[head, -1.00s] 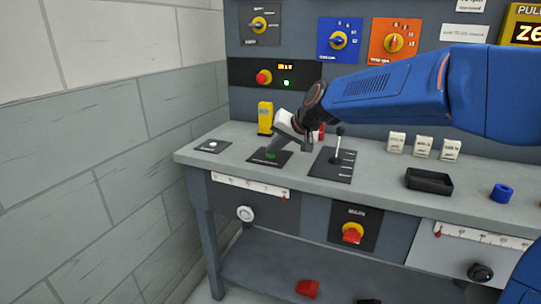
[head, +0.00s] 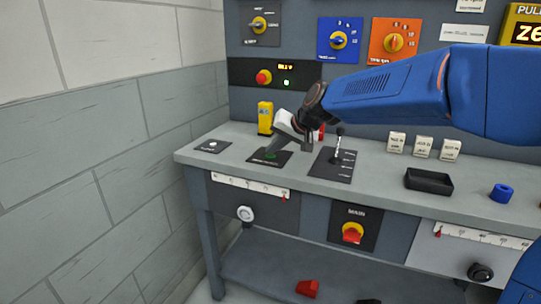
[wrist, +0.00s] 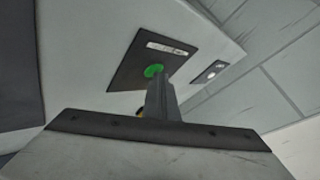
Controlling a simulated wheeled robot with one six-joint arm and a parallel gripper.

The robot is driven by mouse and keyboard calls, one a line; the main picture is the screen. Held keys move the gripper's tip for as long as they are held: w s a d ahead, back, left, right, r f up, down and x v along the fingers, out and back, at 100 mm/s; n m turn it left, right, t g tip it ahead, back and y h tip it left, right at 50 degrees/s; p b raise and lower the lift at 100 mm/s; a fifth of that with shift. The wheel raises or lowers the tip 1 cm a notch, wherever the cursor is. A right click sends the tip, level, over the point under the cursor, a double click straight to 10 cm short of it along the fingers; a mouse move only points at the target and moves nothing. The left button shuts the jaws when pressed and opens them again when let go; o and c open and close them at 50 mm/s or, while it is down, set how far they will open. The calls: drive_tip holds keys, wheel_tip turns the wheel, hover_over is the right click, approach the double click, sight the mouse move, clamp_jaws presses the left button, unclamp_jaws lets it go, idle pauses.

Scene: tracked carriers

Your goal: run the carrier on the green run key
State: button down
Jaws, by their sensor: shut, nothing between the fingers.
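The green run key (head: 271,155) sits on a black plate (head: 258,158) on the grey bench top. In the wrist view the green key (wrist: 153,71) shows right at the tip of my gripper (wrist: 158,80), on its black plate (wrist: 125,62) with a white label. My gripper (head: 276,149) is shut and empty, pointing down at the key. Its tip covers part of the key, and I cannot tell whether it presses it or only hovers just over it. The carrier cannot be made out in these views.
A lever (head: 338,146) on a black plate stands right of my gripper. A yellow box (head: 265,117) stands behind it. A small white button plate (head: 212,146) is to the left.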

sight(273, 157)
drive_tip(key=shift+r, duration=0.9)
wheel_tip(273, 157, up, 5)
drive_tip(key=shift+f, duration=0.1)
idle(0.7)
idle(1.7)
